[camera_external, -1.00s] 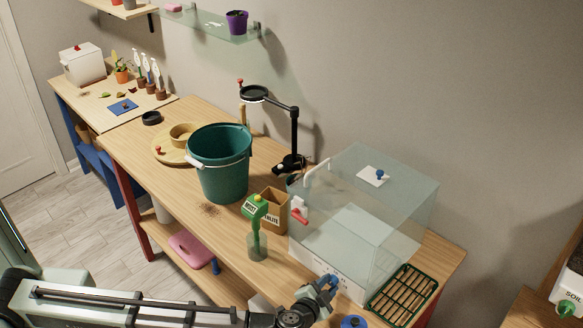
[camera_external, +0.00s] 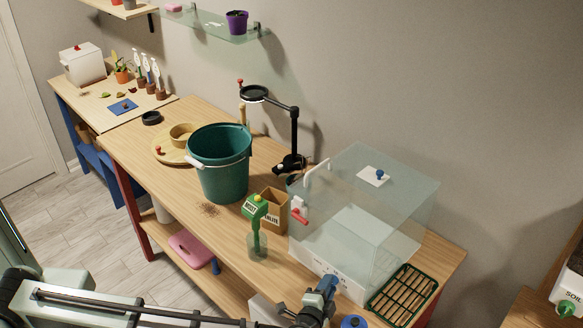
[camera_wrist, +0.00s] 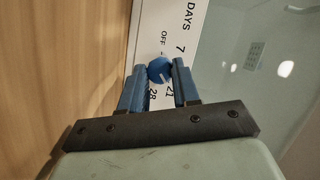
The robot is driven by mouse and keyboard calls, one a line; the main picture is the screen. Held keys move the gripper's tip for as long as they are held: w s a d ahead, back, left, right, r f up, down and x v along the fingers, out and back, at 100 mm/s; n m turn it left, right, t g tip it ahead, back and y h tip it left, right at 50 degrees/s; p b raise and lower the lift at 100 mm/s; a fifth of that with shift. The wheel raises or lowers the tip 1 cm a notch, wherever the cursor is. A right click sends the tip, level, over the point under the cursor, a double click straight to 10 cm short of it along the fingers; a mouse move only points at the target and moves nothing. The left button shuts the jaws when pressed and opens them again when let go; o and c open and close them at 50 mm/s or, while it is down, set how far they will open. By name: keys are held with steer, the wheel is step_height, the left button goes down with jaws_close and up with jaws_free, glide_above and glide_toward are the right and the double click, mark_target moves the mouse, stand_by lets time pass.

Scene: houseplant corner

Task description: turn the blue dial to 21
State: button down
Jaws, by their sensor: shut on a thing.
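The blue dial (camera_wrist: 160,69) shows in the wrist view on a white panel (camera_wrist: 152,28) printed DAYS, OFF, 7, 21 and 28. A pale pointer line on the dial slants down and right, roughly towards the 21; its exact alignment is hard to read. My gripper (camera_wrist: 160,74) is shut on the dial, one blue finger on each side. In the external view my gripper (camera_external: 329,284) is at the white front base of the clear box (camera_external: 365,215), hiding the dial there.
A moisture meter (camera_external: 256,225) stands in a clear cup left of the box, beside a perlite carton (camera_external: 275,207). A green rack (camera_external: 402,294) lies right of my gripper. A teal bucket (camera_external: 222,170) and a magnifier stand (camera_external: 293,145) are farther back.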

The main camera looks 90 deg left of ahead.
steer(key=c, duration=0.8)
jaws_free()
steer(key=shift+d, duration=0.1)
steer(key=v, duration=1.3)
steer(key=shift+s+d, duration=0.1)
steer(key=shift+d, duration=0.2)
